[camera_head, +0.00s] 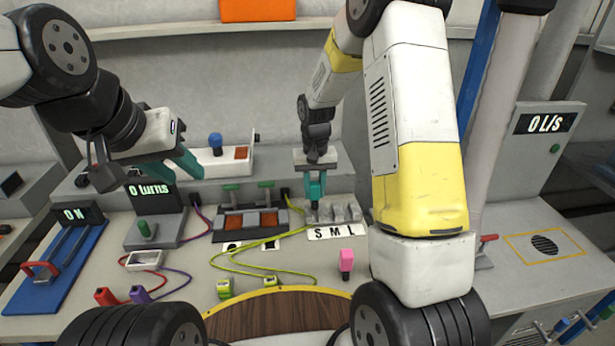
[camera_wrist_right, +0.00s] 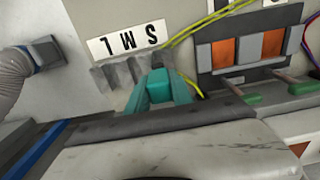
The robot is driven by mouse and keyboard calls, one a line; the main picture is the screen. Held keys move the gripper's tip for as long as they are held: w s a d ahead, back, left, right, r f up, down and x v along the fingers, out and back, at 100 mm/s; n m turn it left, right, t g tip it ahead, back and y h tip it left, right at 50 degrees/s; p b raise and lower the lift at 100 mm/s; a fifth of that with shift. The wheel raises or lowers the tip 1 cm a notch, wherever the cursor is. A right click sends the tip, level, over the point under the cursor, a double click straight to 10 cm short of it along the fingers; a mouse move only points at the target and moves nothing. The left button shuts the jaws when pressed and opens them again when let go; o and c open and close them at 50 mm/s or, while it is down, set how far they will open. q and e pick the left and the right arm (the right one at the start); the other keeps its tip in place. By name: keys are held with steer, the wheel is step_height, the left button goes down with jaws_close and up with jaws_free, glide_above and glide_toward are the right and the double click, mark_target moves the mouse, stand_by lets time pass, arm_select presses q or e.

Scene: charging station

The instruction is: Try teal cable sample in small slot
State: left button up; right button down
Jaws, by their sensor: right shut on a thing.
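My right gripper (camera_head: 315,196) points down and is shut on the teal cable sample, which shows as a teal block (camera_wrist_right: 160,84) between the fingers in the right wrist view. Fingers and sample are similar in colour, so their border is hard to see. The grey slot block (camera_head: 340,213) stands behind the label S M L (camera_head: 337,232). The gripper is at its S end, the small slot. The sample's lower end is hidden, so I cannot tell whether it is in the slot. My left gripper (camera_head: 176,160) is open and empty above the bench at left.
A pink sample (camera_head: 346,260) stands on the bench in front of the slots. Yellow cables (camera_head: 255,268) run left of it. A dark unit with orange panels (camera_head: 250,221) stands left of the slots. The turns counter (camera_head: 150,190) is below my left gripper.

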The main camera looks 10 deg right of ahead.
steer(key=shift+f, duration=0.75)
stand_by(0.4)
steer(key=shift+r, duration=0.5)
steer(key=shift+f, duration=0.65)
stand_by(1.1)
steer(key=c, duration=1.1)
jaws_free()
steer(key=shift+o, duration=0.2)
step_height(320, 180, up, 8)
steer(key=shift+f, duration=0.1)
